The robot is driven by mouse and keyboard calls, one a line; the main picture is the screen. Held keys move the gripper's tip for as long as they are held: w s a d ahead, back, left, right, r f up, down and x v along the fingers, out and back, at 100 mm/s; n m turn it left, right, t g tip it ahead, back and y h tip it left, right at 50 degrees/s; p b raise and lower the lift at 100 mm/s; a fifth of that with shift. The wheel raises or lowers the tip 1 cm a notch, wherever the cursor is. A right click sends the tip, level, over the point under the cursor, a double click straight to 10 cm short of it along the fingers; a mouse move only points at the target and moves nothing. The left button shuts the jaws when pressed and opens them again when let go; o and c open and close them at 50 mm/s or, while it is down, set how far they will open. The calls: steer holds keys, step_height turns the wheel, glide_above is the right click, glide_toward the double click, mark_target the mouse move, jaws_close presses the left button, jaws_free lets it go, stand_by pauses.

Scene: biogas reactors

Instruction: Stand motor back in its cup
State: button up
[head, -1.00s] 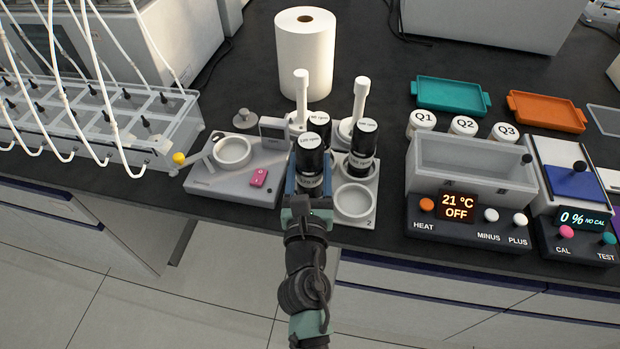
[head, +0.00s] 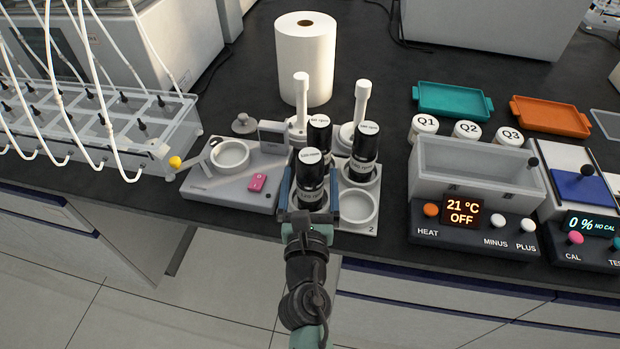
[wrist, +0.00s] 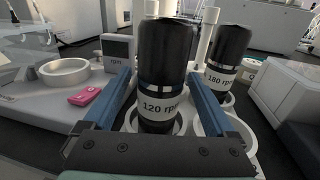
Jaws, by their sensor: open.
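The black motor marked 120 rpm (head: 310,182) stands upright in the front left cup of a pale cup tray (head: 366,229). In the wrist view the motor (wrist: 163,65) rises from a white cup ring (wrist: 181,124). My gripper (head: 311,178) is open, with one blue finger on each side of this motor. The fingers look apart from it. The motor marked 180 rpm (head: 364,152) stands in the cup behind on the right. Another black motor (head: 319,130) stands behind the 120 rpm motor, partly hidden. The front right cup (head: 357,207) is empty.
A grey device with an empty ring (head: 231,154), a pink switch (head: 258,182) and a small screen is close on the left. Two white posts (head: 302,92) and a paper roll (head: 305,60) stand behind. A heater bath (head: 470,170) is on the right.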

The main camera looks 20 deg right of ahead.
steer(key=shift+r, duration=0.1)
steer(key=shift+r, duration=0.2)
steer(key=b+v, duration=0.1)
steer(key=v, duration=1.1)
steer(key=shift+b, duration=0.4)
steer(key=shift+f, duration=0.1)
